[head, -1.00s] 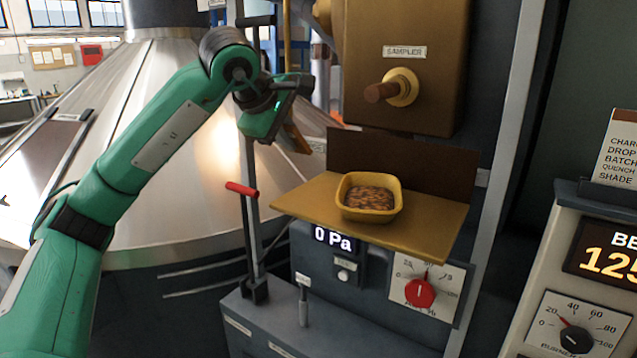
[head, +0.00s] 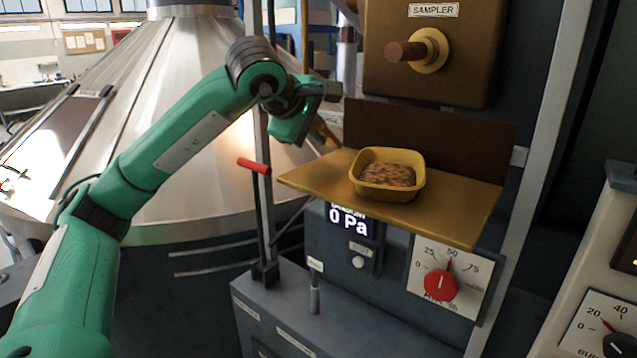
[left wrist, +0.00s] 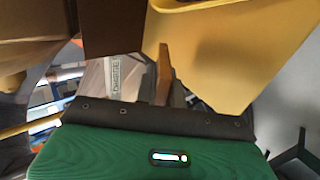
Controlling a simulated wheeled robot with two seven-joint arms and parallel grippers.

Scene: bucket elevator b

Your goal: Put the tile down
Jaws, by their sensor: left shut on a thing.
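My left gripper (head: 316,126) is shut on a thin orange-brown tile (head: 328,134), seen nearly edge-on and partly hidden by the gripper in the head view. In the left wrist view the tile (left wrist: 163,76) stands out as a narrow upright strip beyond the green gripper body. The gripper holds it at the back left of the gold shelf (head: 450,220), close to the shelf's surface. I cannot tell whether the tile touches the shelf. My right gripper is not in view.
A yellow tray (head: 364,188) of brown grains sits mid-shelf, right of the gripper. A dark back plate (head: 480,150) stands behind it, under the sampler (head: 470,70) with its protruding handle. A red-handled lever (head: 254,166) is left of the shelf. The shelf's front is clear.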

